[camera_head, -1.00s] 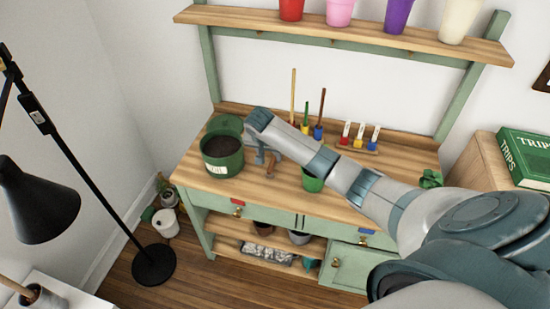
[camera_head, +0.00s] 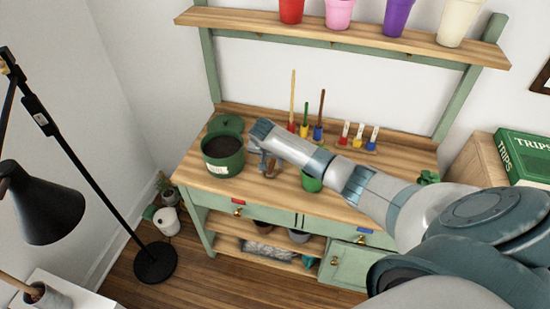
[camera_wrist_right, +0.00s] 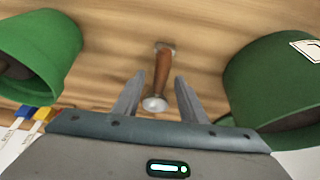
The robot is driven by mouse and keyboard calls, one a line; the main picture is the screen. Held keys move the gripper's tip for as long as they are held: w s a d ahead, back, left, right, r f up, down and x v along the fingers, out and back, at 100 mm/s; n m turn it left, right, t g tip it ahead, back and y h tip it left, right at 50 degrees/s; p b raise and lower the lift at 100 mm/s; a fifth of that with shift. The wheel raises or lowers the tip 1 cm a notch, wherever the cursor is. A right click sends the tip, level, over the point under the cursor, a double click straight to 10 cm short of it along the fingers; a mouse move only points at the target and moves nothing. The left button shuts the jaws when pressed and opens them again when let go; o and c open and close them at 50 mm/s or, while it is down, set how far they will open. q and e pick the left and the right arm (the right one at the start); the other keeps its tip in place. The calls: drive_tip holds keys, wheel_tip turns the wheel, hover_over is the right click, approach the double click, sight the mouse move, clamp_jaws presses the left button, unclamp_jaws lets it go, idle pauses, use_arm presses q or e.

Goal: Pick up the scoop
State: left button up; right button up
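The scoop (camera_wrist_right: 163,72) has a brown wooden handle with metal ends and shows in the right wrist view on the wooden bench top. My right gripper (camera_wrist_right: 160,80) is open, its two fingers reaching toward the handle, one on each side in the picture. I see a gap between each finger and the handle, and cannot tell how far above it the fingers are. In the head view my right wrist partly covers the scoop beside the green soil pot (camera_head: 222,148). My left gripper is not in view.
The green soil pot also shows on the right in the wrist view (camera_wrist_right: 275,85); a smaller green pot (camera_wrist_right: 38,55) is on the left. Small coloured tools (camera_head: 317,130) stand at the back of the bench (camera_head: 215,183). A black lamp (camera_head: 45,205) stands left.

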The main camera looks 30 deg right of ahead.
clamp_jaws()
drive_tip(key=shift+r, duration=0.15)
wheel_tip(320, 180, up, 10)
drive_tip(key=b, duration=0.2)
idle(0.6)
idle(0.4)
